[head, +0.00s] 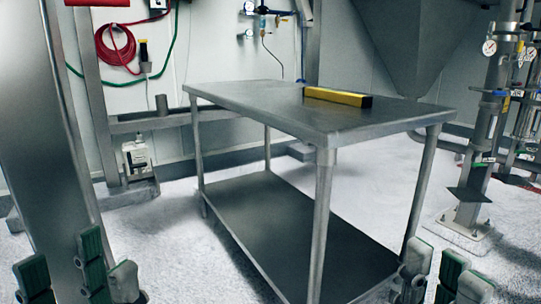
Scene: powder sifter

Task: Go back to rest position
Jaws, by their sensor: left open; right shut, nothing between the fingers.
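My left gripper (78,272) shows at the bottom left corner of the head view. Its green and grey fingers point up and stand apart, with nothing between them. My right gripper (446,274) shows at the bottom right, with its green and grey fingers shut and empty. Both grippers are low in the picture, in front of the steel table (240,98), and hold nothing. The lower parts of both grippers are cut off by the frame edge.
The table has a lower shelf (270,213). A yellow and black bar (338,97) lies on its top. A steel column (48,150) stands at the left. Pipes with gauges (489,120) stand at the right. A red hose (116,48) hangs on the wall. The floor (165,255) left of the table is clear.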

